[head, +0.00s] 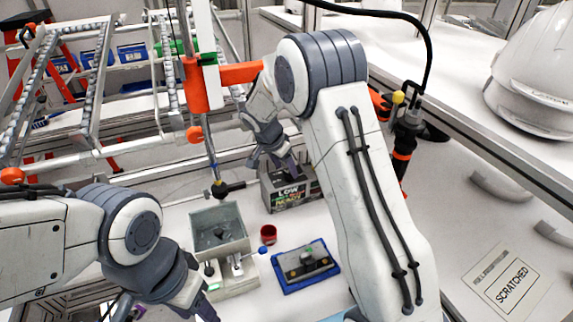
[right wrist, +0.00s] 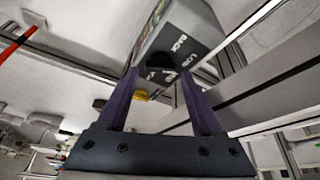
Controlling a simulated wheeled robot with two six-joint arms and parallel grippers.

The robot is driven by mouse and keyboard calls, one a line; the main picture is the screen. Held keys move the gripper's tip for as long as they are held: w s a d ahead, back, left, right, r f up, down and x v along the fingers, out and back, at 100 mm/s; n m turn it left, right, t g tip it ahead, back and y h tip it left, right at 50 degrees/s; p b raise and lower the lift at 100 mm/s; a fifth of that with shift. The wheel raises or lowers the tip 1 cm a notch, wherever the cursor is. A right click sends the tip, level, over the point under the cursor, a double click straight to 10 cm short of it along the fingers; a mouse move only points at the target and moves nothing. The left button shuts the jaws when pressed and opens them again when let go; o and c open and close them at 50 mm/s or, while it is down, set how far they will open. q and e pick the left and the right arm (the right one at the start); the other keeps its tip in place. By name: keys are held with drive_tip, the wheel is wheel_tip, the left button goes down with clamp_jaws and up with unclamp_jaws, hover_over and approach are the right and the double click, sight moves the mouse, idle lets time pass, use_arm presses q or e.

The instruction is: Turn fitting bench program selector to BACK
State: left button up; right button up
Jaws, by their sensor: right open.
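The program selector box (head: 290,192) stands on the bench in the middle of the head view, with LOW and part of READY legible on its face. In the right wrist view the box (right wrist: 192,28) shows upside down, with BACK and LOW printed around a dark knob (right wrist: 161,60). My right gripper (head: 285,168) is at the box; in the right wrist view its two fingers (right wrist: 160,85) are apart, with the knob in line between them. I cannot tell whether they touch it. The knob's pointer is not clear. My left gripper (head: 203,305) is low at the left, its fingers partly hidden.
A grey open bin (head: 220,225), a red cup (head: 268,235) and a blue tray (head: 305,267) stand in front of the box. A red-orange post fixture (head: 195,85) rises behind.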

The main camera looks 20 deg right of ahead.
sight(289, 176)
drive_tip(key=shift+x, duration=1.25)
clamp_jaws()
drive_tip(key=shift+s+f+n+b, duration=0.1)
drive_tip(key=shift+f+n+b, duration=0.05)
drive_tip(key=shift+n+b, duration=0.7)
drive_tip(key=shift+n+t+b, duration=0.5)
drive_tip(key=shift+n+b, duration=0.05)
drive_tip(key=shift+b, duration=0.3)
drive_tip(key=shift+s+d+n+y+b, duration=0.1)
drive_tip(key=shift+n+y+b, duration=0.25)
drive_tip(key=shift+n, duration=0.35)
drive_tip(key=shift+d+r+n+t+y, duration=0.15)
drive_tip(key=shift+n+y, duration=0.1)
drive_tip(key=shift+n, duration=0.3)
drive_tip(key=shift+a+r+n+t+y, duration=0.1)
drive_tip(key=shift+n+t+y, duration=0.1)
drive_tip(key=shift+n, duration=0.35)
unclamp_jaws()
